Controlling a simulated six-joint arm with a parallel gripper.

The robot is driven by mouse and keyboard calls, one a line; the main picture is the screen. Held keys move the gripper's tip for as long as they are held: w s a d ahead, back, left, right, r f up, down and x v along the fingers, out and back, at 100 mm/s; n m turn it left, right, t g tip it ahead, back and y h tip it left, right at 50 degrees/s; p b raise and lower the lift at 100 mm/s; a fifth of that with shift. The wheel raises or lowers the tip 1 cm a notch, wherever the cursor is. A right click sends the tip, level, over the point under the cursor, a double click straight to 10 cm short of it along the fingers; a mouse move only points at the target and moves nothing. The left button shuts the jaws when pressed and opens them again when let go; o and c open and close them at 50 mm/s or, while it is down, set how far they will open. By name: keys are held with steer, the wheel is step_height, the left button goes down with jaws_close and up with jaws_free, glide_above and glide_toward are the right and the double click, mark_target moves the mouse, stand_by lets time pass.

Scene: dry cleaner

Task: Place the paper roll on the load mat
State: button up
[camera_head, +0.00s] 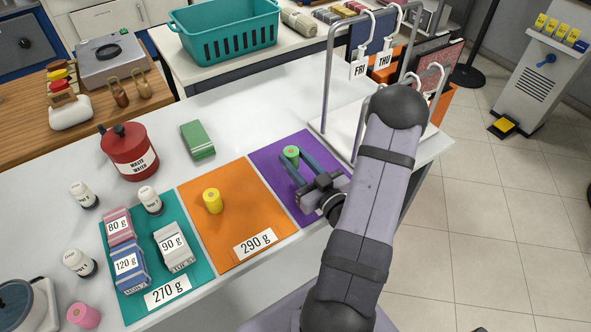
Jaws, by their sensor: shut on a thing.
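My gripper (300,170) is shut on a small green roll (291,154) with a pale end. The roll is at the far part of the purple mat (262,158); I cannot tell whether it touches the mat. A yellow roll (212,202) stands upright on the orange mat (225,240), which carries a 290 g label. A pink roll (84,316) is at the table's lower left, off the mats. The teal mat (133,300) has a 270 g label and holds labelled packs of 80 g (118,212), 120 g (130,278) and 90 g (174,258). My arm hides the purple mat's right side.
A green block (197,139) and a red waste water can (130,158) stand behind the mats. White bottles (83,195) are around the teal mat. A rail (329,80) with FRI and THU tags stands at the back right. Bare white tabletop lies behind the mats.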

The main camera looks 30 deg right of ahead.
steer(key=shift+f, duration=2.05)
steer(key=shift+f, duration=0.1)
steer(key=o, duration=1)
steer(key=shift+o, duration=0.2)
steer(key=shift+s+d, duration=0.1)
steer(key=shift+s, duration=0.4)
steer(key=s+b, duration=0.2)
steer(key=s, duration=0.6)
steer(key=shift+s, duration=1.5)
